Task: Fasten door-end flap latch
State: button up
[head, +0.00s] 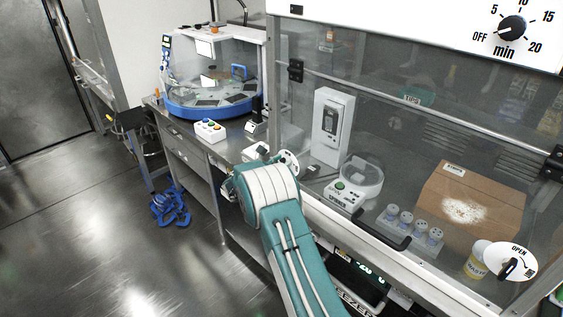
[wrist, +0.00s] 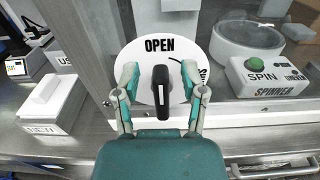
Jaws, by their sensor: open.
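A round white latch plate (wrist: 143,58) marked OPEN fills the middle of the wrist view, with a black latch handle (wrist: 160,92) at its centre. The handle stands upright in the picture, below the word OPEN. My gripper (wrist: 160,80) is open, with one finger on each side of the handle. Gaps show between the fingers and the handle. Lettering at the plate's right is partly hidden by the right finger. In the head view, part of this plate (head: 290,160) shows beyond my arm. A second OPEN latch plate (head: 518,257) with a black handle is at the lower right.
A clear cabinet front (head: 400,130) runs along the right. Behind it are a spinner (head: 352,188), a cardboard box (head: 470,210) and several small jars. A black handle bar (head: 380,229) sticks out along its lower edge. The floor at left is mostly clear.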

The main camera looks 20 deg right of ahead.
grip_shut()
jog(key=shift+m, duration=0.3)
jog(key=m, duration=0.3)
jog(key=shift+s+d+m, duration=0.1)
jog(key=shift+s+m, duration=0.2)
jog(key=shift+s, duration=0.1)
jog(key=shift+s+d+f+m, duration=0.1)
jog(key=shift+s+f+m, duration=0.3)
jog(key=shift+m, duration=1.85)
jog(key=shift+s+d+f+m, duration=0.15)
jog(key=shift+f+m, duration=0.4)
jog(key=shift+m, duration=1.75)
jog(key=shift+s+f+m, duration=0.3)
jog(key=shift+f+m, duration=0.15)
jog(key=shift+m, duration=1.8)
jog(key=shift+f, duration=0.15)
